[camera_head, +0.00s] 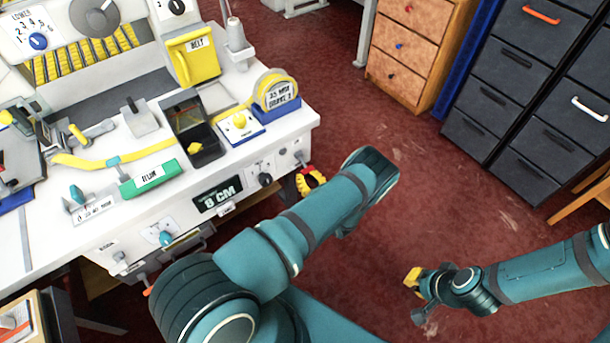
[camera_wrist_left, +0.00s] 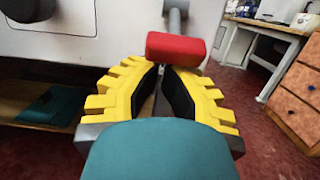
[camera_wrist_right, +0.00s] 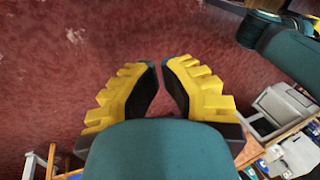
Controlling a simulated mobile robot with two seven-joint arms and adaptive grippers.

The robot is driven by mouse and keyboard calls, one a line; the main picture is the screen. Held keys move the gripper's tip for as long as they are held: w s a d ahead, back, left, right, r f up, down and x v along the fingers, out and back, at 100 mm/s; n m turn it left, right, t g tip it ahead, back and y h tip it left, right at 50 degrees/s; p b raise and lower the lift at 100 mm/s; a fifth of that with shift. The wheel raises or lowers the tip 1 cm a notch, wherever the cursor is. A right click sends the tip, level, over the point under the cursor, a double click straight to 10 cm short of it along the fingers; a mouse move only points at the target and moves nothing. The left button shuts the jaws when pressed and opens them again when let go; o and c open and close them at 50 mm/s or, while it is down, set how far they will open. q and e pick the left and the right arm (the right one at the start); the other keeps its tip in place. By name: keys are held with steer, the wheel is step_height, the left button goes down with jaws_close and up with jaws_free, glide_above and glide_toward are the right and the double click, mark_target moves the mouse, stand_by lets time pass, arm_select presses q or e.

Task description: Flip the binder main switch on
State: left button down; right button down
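A red-handled grey lever (camera_wrist_left: 176,48), which looks like the main switch, sticks out from the white binder side panel (camera_wrist_left: 100,50) in the left wrist view. My left gripper (camera_wrist_left: 162,70) points at the red handle, with its yellow fingertips drawn together just short of or against it; contact cannot be told. The handle is not between the fingers. In the head view the left gripper (camera_head: 311,181) is beside the binder's right front corner, partly hidden by my arm. My right gripper (camera_wrist_right: 160,64) has its fingertips together and is empty above the floor; it also shows in the head view (camera_head: 412,281).
The binder table (camera_head: 296,128) carries a tape roll (camera_head: 275,90), a green block (camera_head: 150,178) and a black tray (camera_head: 190,118). A wooden drawer unit (camera_head: 410,45) and dark cabinets (camera_head: 530,90) stand at the back right. The red floor (camera_head: 400,200) between is open.

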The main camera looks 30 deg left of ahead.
mark_target(306, 170)
arm_select(q)
steer(key=shift+d+r+h+p, duration=0.15)
steer(key=shift+r+h+p, duration=0.05)
steer(key=shift+h+p, duration=0.15)
steer(key=shift+g, duration=0.3)
steer(key=r+g+h+p, duration=0.1)
steer(key=h+p, duration=0.1)
steer(key=p, duration=0.1)
steer(key=d+r+h+p, duration=0.1)
steer(key=r+h+p, duration=0.1)
steer(key=s+d+r+g+h+p, duration=0.1)
steer(key=h+p, duration=0.1)
steer(key=p, duration=0.1)
steer(key=shift+r+g+p, duration=0.15)
steer(key=shift+g+p, duration=0.15)
steer(key=shift+p, duration=0.05)
steer(key=shift+d+r+g+h+p, duration=0.1)
steer(key=shift+r+g+h+p, duration=0.25)
steer(key=shift+h+p, duration=0.4)
steer(key=shift+r+g+h, duration=0.25)
steer(key=shift+r+h, duration=0.2)
steer(key=shift+h, duration=0.45)
steer(key=shift+r+p, duration=0.2)
steer(key=shift+p, duration=0.1)
steer(key=shift+r, duration=0.15)
